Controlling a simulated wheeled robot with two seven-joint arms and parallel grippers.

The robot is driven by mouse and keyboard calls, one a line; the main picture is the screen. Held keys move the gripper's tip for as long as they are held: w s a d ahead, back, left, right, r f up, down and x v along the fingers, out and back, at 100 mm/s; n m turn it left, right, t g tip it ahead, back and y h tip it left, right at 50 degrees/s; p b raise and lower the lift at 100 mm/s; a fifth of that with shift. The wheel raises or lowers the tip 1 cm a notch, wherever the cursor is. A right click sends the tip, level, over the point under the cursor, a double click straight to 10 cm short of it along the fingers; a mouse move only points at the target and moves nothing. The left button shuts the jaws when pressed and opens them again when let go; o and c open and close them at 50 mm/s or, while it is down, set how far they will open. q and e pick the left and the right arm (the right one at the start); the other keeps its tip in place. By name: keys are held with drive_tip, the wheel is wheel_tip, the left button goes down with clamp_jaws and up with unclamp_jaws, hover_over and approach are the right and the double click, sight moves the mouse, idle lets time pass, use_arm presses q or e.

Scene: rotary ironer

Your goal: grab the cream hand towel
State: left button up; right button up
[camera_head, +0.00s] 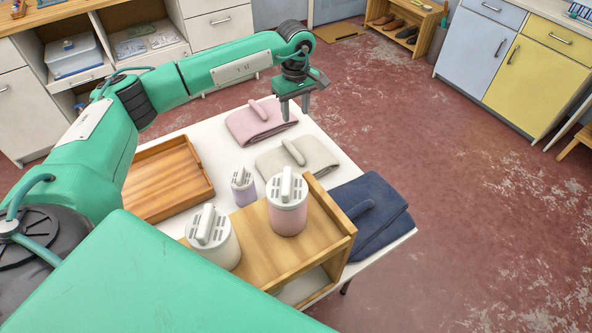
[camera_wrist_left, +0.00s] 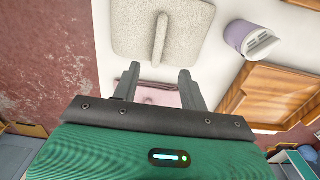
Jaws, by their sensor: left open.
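The cream hand towel (camera_head: 315,154) lies folded on the white table, with a raised ridge along its top. It also shows in the left wrist view (camera_wrist_left: 135,32), ahead of the fingertips. My left gripper (camera_head: 295,112) is open and empty, above the far side of the table by the folded pink towel (camera_head: 250,127). In the left wrist view my left gripper (camera_wrist_left: 158,70) has its two fingers apart, with the pink towel (camera_wrist_left: 160,97) seen between them and the cream towel apart from them. My right gripper is not in view.
A wooden tray (camera_head: 205,192) lies left on the table (camera_head: 190,132). A small lavender canister (camera_head: 243,190) stands near the cream towel. A wooden stand (camera_head: 325,225) carries a pink canister (camera_head: 287,215) and a white canister (camera_head: 225,250). A navy towel (camera_head: 385,225) lies at the right.

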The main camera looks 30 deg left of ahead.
use_arm(q)
drive_tip(key=f, duration=0.1)
drive_tip(key=p, duration=0.1)
hover_over(295, 151)
wheel_tip(295, 151, down, 9)
drive_tip(key=shift+w, duration=0.1)
wheel_tip(295, 151, down, 4)
drive_tip(key=shift+f+p, duration=0.15)
drive_tip(key=shift+p, duration=0.75)
drive_tip(key=shift+f, duration=0.45)
clamp_jaws()
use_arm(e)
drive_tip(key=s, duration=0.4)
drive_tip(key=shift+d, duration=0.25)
